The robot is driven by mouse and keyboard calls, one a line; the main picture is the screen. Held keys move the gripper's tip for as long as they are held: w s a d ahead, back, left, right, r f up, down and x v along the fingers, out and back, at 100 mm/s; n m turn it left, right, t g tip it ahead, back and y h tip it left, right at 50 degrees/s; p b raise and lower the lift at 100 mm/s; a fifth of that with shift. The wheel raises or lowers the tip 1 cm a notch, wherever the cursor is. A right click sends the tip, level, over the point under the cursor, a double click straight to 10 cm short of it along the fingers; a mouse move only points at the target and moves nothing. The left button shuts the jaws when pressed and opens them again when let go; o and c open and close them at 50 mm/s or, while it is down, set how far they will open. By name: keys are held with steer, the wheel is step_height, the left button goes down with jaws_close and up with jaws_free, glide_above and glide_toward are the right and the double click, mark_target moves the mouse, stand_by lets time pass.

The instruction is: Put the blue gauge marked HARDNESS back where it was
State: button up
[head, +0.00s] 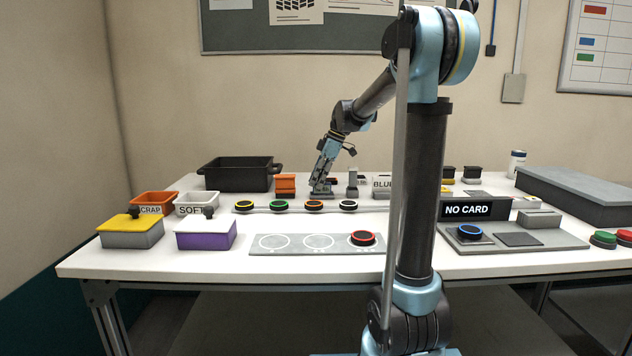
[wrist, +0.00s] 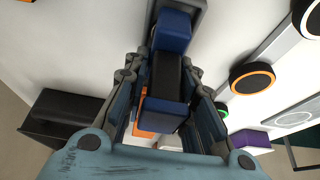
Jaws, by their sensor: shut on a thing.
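The blue gauge (wrist: 172,32) shows in the wrist view as blue blocks with a black middle part, between the two fingers. My gripper (wrist: 168,80) is shut on it. No HARDNESS marking can be read. In the head view my gripper (head: 322,188) is low at the back of the white table, just right of an orange block. The gauge is mostly hidden there by the fingers. A grey holder (wrist: 196,12) lies beside or under the far end of the gauge in the wrist view; I cannot tell whether they touch.
The orange block (head: 285,186) stands close left of my gripper, and a grey post (head: 352,182) close right. A black bin (head: 240,174) is farther left. Several ringed buttons (head: 313,205) line the strip in front. The NO CARD display (head: 476,209) stands at right.

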steer(key=o, duration=0.9)
steer(key=shift+o, duration=0.2)
steer(key=v, duration=1.2)
steer(key=shift+r, duration=0.1)
